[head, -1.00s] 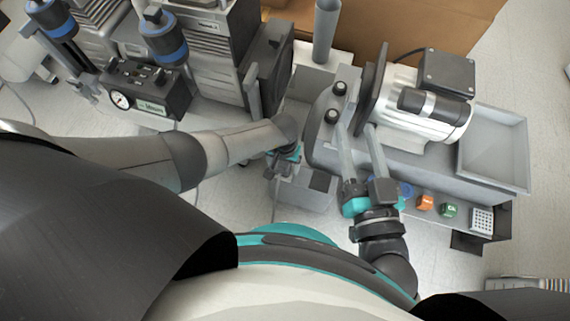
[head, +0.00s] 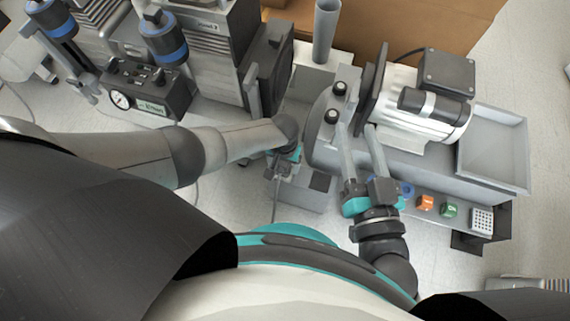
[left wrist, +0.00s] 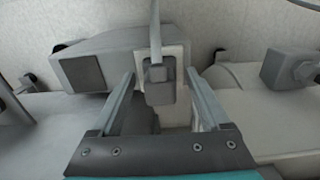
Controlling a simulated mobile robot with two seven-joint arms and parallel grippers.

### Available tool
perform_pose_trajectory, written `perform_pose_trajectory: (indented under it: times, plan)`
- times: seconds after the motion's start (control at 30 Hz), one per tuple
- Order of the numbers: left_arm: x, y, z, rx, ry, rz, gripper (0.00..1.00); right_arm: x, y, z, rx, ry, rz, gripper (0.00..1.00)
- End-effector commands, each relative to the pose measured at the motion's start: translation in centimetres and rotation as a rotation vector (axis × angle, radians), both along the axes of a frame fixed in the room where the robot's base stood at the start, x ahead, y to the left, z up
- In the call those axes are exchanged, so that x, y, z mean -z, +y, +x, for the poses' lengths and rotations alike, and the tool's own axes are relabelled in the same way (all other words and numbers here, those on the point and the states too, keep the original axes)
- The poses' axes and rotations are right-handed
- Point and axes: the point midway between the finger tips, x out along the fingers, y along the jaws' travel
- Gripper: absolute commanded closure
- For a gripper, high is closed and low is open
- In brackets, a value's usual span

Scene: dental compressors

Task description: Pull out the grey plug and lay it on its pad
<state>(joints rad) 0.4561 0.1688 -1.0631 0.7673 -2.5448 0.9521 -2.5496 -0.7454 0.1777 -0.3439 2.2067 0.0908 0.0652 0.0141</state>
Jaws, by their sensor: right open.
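In the left wrist view the grey plug (left wrist: 160,88) sits upright on a pale socket plate, with a grey cable rising from its top. My left gripper (left wrist: 161,82) is open, with one finger on each side of the plug and a visible gap to both. In the head view my left gripper (head: 284,166) is small and partly hidden by its own wrist, and the plug cannot be made out. A dark square pad (left wrist: 80,74) lies on the grey box left of the plug; it also shows in the head view (head: 320,181). My right gripper (head: 354,126) is open over the compressor's front.
The compressor motor (head: 423,110) and an empty grey tray (head: 492,187) are to the right. Orange (head: 426,203) and green (head: 450,210) buttons line the front ledge. A gauge box (head: 148,92) stands at the left. Floor is clear in front.

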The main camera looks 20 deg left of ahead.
Motion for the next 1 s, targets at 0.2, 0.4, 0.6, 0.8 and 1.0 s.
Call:
perform_pose_trajectory:
  times: [0.2,0.4,0.6,0.8,1.0]
  plan:
    - [0.02,0.02,-0.03,0.000,0.001,0.000,0.46,-0.02,0.00,0.00,0.000,-0.001,0.000,0.50]
    - [0.02,0.01,-0.03,0.000,0.001,0.000,0.68,-0.02,0.00,0.00,0.000,-0.001,0.000,0.50]
    - [0.01,0.00,-0.03,0.000,0.001,0.000,0.91,-0.02,0.00,0.00,0.000,-0.001,0.000,0.50]
    - [0.01,0.00,-0.03,0.000,0.001,0.000,1.00,-0.02,0.00,0.00,0.000,0.000,0.000,0.50]
    - [0.01,-0.01,-0.03,0.000,0.001,0.000,1.00,-0.01,0.00,0.00,0.000,0.000,0.000,0.50]
